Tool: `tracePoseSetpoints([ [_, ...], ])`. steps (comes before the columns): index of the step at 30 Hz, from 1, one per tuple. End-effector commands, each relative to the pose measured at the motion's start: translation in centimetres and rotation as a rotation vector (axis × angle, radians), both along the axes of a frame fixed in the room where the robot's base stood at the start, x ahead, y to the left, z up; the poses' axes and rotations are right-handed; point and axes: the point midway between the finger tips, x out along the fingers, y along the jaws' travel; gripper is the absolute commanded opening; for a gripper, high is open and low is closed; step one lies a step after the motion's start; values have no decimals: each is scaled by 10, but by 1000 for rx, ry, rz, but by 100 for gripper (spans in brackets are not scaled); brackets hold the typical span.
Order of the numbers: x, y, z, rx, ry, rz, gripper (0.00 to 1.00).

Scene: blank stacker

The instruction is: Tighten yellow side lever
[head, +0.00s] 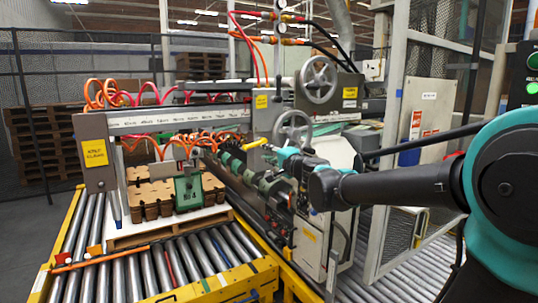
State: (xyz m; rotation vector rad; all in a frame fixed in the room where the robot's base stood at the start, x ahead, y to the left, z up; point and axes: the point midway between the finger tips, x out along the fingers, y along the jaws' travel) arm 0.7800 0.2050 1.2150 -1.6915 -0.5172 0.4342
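A small yellow lever (252,145) shows on the side of the stacker machine (285,120), below the handwheels and left of my wrist. My arm reaches in from the right edge of the head view. My gripper (272,149) is at the machine's side, close to the right end of the lever. The gripper is small and dark against the machine parts. I cannot tell whether its fingers are open or shut, or whether they touch the lever. Part of the machine's side is hidden behind my arm.
A roller conveyor (120,285) with a pallet of brown blanks (150,195) lies at the left. A mesh fence post (390,150) stands behind my arm. Orange hoses (100,93) hang above the blanks.

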Motion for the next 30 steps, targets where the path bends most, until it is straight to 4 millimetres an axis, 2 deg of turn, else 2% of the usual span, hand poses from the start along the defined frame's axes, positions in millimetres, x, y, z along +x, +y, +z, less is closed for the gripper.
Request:
tracePoseSetpoints([
  [30, 48, 33, 1, 4, 1, 0, 23],
])
